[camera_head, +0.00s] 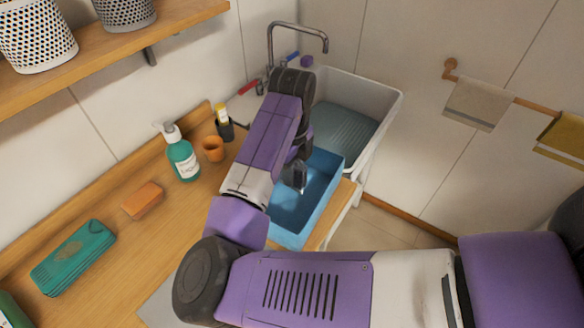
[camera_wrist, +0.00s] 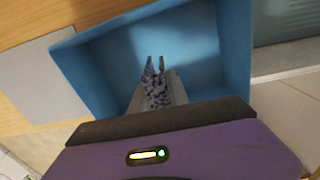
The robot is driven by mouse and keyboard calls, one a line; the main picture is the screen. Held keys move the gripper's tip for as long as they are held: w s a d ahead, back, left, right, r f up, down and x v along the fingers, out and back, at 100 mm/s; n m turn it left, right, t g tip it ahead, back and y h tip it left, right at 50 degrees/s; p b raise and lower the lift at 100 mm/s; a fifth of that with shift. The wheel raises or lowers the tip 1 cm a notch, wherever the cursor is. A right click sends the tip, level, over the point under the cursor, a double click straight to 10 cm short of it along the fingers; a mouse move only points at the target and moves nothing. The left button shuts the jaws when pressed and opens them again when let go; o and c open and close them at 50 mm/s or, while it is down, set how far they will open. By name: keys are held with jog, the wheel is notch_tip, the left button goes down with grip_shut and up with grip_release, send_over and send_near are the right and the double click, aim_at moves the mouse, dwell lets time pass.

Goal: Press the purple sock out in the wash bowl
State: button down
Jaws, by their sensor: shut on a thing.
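The blue wash bowl (camera_head: 322,178) is a rectangular tub on the counter's right end, beside the sink. It also fills the upper middle of the wrist view (camera_wrist: 205,50). My gripper (camera_head: 297,178) points down inside the bowl, and its two dark fingertips (camera_wrist: 155,65) stand a little apart. A dull grey-violet, mottled bundle (camera_wrist: 157,93) shows at the fingers; it appears to be the purple sock held between them, though its outline is unclear. My arm hides part of the bowl in the head view. Whether the bundle touches the bowl floor I cannot tell.
A sink (camera_head: 345,120) with a tap (camera_head: 300,30) lies behind the bowl. Left on the counter stand a green pump bottle (camera_head: 182,155), an orange cup (camera_head: 213,149), an orange block (camera_head: 142,200) and a teal case (camera_head: 74,257). Towels (camera_head: 476,104) hang at right.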

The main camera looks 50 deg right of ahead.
jog(key=shift+f+b, duration=1.7)
jog(key=shift+f, duration=0.9)
jog(key=shift+s+f+b, duration=0.1)
jog(key=shift+f+b, duration=0.35)
jog(key=shift+f, duration=0.3)
jog(key=shift+r, duration=0.15)
dwell(3.3)
jog(key=shift+r+p, duration=3.35)
jog(key=shift+r, duration=4.15)
